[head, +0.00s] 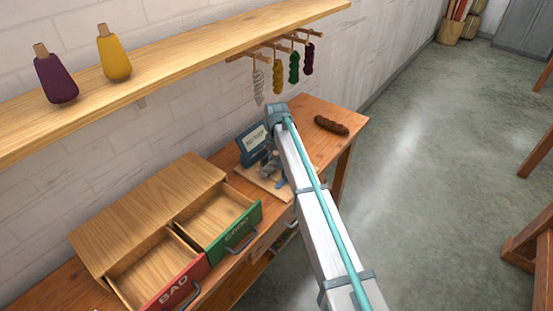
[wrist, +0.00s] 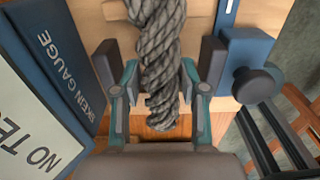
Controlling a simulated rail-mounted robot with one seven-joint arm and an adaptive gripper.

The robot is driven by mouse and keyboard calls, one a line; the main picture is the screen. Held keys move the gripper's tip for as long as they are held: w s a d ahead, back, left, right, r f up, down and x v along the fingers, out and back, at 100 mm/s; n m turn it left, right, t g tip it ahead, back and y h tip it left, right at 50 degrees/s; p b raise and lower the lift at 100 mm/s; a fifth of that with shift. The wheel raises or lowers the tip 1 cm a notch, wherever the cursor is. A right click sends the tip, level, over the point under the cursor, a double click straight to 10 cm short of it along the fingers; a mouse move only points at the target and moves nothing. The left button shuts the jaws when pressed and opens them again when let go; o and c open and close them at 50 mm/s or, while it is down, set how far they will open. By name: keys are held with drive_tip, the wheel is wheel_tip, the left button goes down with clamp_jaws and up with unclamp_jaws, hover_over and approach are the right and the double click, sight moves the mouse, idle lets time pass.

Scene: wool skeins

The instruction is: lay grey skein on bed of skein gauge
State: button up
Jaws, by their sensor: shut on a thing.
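The grey skein (wrist: 158,45) is a twisted rope of wool, upright in the wrist view between my fingers. My gripper (wrist: 160,75) is shut on it. The skein gauge has a blue display box (wrist: 60,75), lettered SKEIN GAUGE, at the left of the wrist view. Its pale wooden board (wrist: 200,25) lies behind the skein, with a blue block and dark knob (wrist: 250,75) at right. I cannot tell whether the skein touches the bed. In the head view the gauge's display (head: 252,143) stands beside my gripper (head: 270,165), and my arm hides part of the board (head: 257,183).
A brown skein (head: 331,125) lies on the bench's far end. Open drawers, red BAD (head: 180,283) and green GOOD (head: 236,232), stand at near left. Several skeins hang from pegs under the shelf (head: 180,62), including a pale one (head: 258,86). Yellow (head: 114,58) and purple (head: 55,80) cones stand above.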

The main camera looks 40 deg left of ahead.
sight(277, 158)
drive_tip(key=shift+f, duration=0.15)
drive_tip(key=o, duration=0.8)
drive_tip(key=shift+o, duration=0.2)
wheel_tip(277, 158, up, 12)
drive_tip(key=b, duration=0.3)
